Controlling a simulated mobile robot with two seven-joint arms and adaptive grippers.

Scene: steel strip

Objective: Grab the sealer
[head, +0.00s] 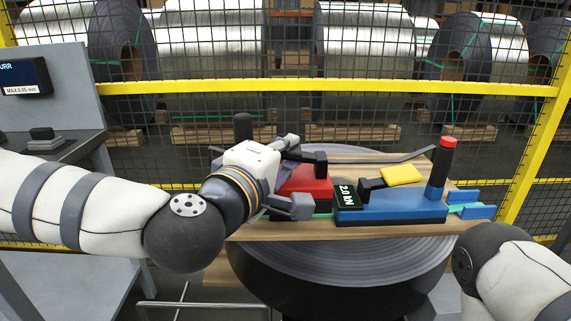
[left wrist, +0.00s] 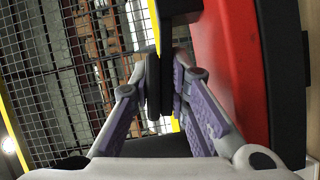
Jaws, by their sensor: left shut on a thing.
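The red sealer (head: 305,184) sits on the wooden board, left of the blue tool with the 2.0 kN display (head: 400,204). In the left wrist view the red body (left wrist: 231,60) fills the right, and the fingers (left wrist: 166,88) are close together by dark parts. The exact grip spot is partly hidden. A right arm link shows at lower right, but its gripper does not.
The wooden board (head: 300,232) lies on a dark coil (head: 340,270). A yellow-framed mesh fence (head: 300,87) closes the back. A grey console (head: 48,90) stands left.

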